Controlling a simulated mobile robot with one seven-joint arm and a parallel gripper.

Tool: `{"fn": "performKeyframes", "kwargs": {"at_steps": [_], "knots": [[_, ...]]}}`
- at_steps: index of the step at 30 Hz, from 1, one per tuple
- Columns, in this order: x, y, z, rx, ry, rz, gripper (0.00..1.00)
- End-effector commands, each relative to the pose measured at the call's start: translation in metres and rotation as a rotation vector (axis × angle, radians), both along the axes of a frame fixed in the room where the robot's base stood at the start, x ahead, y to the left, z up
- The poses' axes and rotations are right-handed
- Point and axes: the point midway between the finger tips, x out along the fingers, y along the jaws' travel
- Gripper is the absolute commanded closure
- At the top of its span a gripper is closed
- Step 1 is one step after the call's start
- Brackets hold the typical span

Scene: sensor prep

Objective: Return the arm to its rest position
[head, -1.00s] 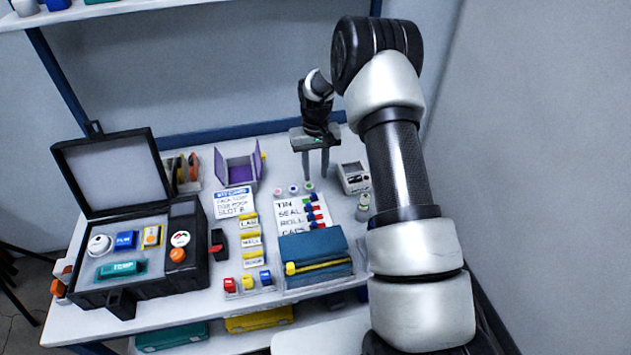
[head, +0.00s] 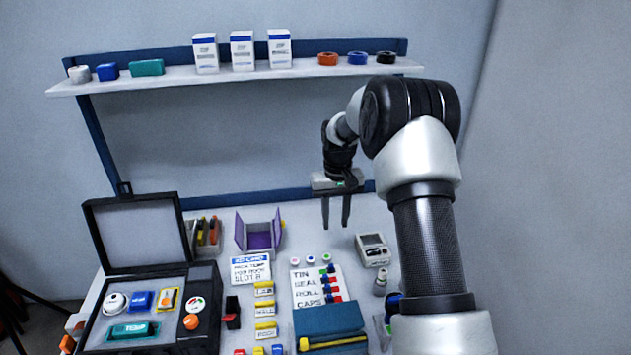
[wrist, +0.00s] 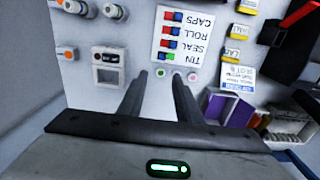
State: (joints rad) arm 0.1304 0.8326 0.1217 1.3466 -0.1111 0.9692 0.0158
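My gripper (head: 336,211) hangs above the back of the workbench, fingers pointing down. Its two fingers are apart with nothing between them. In the wrist view the open fingers (wrist: 160,98) reach over the bare white bench top, near the small round caps and the card reading TIN SEAL ROLL CAPS (wrist: 186,36). That card (head: 312,287) lies below the gripper in the head view. My arm comes in from the right side and bends down to the gripper.
An open black case (head: 150,310) with several devices stands at the left. A purple open box (head: 258,236) and a white meter (head: 373,250) stand near the bench's back. A shelf (head: 170,82) with boxes and rolls runs above. A wall is at the right.

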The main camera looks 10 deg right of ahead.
Motion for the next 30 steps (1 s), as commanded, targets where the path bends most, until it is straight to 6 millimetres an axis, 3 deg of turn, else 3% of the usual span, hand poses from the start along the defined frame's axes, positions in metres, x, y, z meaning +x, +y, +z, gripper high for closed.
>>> {"fn": "performKeyframes", "kwargs": {"at_steps": [5,11,15,21,27,30], "knots": [[-0.005,0.002,0.024,-0.006,-0.021,0.004,0.69],[-0.041,0.009,0.107,-0.027,-0.098,0.015,0.69],[-0.081,0.014,0.161,-0.037,-0.158,0.018,0.69],[-0.149,0.020,0.220,-0.045,-0.247,0.016,0.69],[-0.224,0.025,0.252,-0.040,-0.336,0.011,0.69],[-0.259,0.027,0.257,-0.033,-0.377,0.009,0.69]]}}
